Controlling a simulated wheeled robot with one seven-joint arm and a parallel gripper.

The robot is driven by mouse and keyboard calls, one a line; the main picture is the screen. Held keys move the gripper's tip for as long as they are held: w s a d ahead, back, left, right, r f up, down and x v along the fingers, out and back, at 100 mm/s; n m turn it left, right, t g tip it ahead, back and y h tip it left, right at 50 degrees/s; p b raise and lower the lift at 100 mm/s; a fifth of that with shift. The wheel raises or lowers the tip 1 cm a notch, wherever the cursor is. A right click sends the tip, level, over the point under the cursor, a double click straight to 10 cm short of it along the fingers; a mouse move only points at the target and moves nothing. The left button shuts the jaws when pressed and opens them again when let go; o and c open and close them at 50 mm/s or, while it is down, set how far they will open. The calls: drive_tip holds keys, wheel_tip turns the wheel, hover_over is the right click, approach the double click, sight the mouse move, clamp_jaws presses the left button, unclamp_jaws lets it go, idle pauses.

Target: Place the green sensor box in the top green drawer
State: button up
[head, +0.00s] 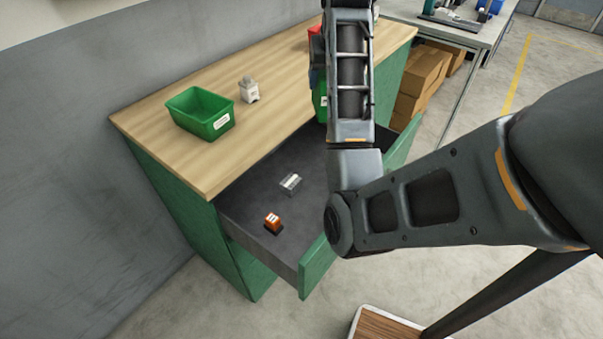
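A green open-topped box (200,112) with a white label stands upright on the wooden worktop, left of centre. Another green thing (320,106) with a pale label shows at the worktop's front edge, mostly hidden behind my forearm. I cannot tell for sure which is the sensor box. The top green drawer (317,268) is pulled out under the worktop; its grey inside is visible and my arm covers its right part. My forearm rises across the drawer and worktop. My gripper is not visible, so I cannot tell whether it holds anything.
Inside the drawer lie an orange-and-black item (272,222) and a small clear-grey item (290,183). A grey-white item (249,90) stands by the green box. Red (315,45) and dark bluish things show beside my forearm. Cardboard boxes (424,75) stand at right. The drawer's left rear floor is clear.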

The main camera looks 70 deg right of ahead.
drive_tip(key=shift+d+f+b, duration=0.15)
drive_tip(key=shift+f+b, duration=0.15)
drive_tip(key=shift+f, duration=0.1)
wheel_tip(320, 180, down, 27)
drive_tip(key=b, duration=0.3)
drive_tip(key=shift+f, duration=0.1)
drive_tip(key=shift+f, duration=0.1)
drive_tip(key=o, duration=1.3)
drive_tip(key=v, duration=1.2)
